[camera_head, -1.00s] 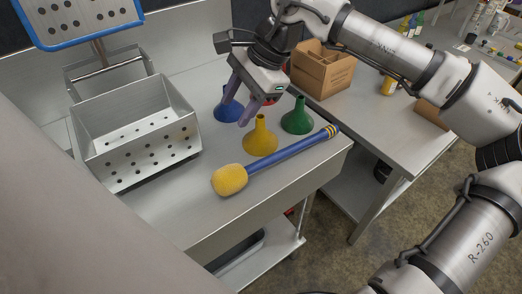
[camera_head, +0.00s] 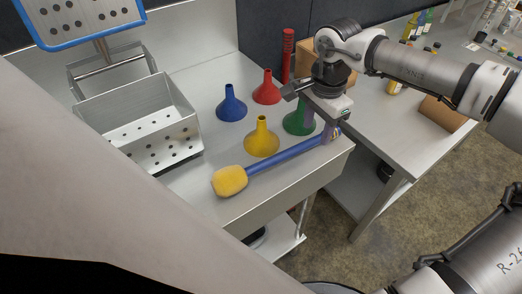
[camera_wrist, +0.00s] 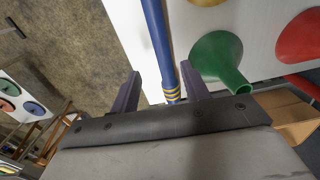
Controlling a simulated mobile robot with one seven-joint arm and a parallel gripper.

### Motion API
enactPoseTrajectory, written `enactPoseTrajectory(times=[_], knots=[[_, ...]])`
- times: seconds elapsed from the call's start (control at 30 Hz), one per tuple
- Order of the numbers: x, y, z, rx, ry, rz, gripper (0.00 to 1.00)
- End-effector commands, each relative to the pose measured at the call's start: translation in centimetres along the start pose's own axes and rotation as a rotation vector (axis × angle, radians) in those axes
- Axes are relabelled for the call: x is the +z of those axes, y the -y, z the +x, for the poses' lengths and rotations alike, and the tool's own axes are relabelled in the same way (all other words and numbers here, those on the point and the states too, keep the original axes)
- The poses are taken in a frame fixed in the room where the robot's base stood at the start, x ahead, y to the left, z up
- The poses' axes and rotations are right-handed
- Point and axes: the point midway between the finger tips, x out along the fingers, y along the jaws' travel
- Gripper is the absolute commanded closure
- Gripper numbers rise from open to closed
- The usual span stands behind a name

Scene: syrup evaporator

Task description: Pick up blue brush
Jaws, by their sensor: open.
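The blue brush (camera_head: 284,157) lies along the front edge of the metal table, its yellow head (camera_head: 230,181) at the left and its blue handle running to the right. Its yellow-banded handle end is partly hidden by my gripper (camera_head: 318,130) in the head view. My gripper is open and points down over that end. In the wrist view, the blue handle (camera_wrist: 158,40) runs down to its yellow bands (camera_wrist: 172,95) between the two purple fingers of my gripper (camera_wrist: 163,92). I cannot tell whether the fingers touch the handle.
Green (camera_head: 297,121), yellow (camera_head: 262,138), blue (camera_head: 231,103) and red (camera_head: 267,88) funnels stand close behind the brush. A perforated metal bin (camera_head: 150,135) is at the left. A cardboard box (camera_head: 308,62) and a red cylinder (camera_head: 288,56) stand behind my gripper.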

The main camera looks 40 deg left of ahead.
Motion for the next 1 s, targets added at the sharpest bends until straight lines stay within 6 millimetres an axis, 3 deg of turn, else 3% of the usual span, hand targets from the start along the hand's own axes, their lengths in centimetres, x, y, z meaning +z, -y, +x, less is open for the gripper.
enactPoseTrajectory(times=[0.3,0.6,0.93,1.0], knots=[[0.1,0.6,4.2,0.001,0.002,-0.001,0.54],[0.1,0.6,4.8,0.0,0.001,-0.001,0.54],[0.1,0.6,4.8,0.0,0.001,-0.001,0.97],[0.1,0.6,4.8,0.0,0.001,-0.001,1.0]])
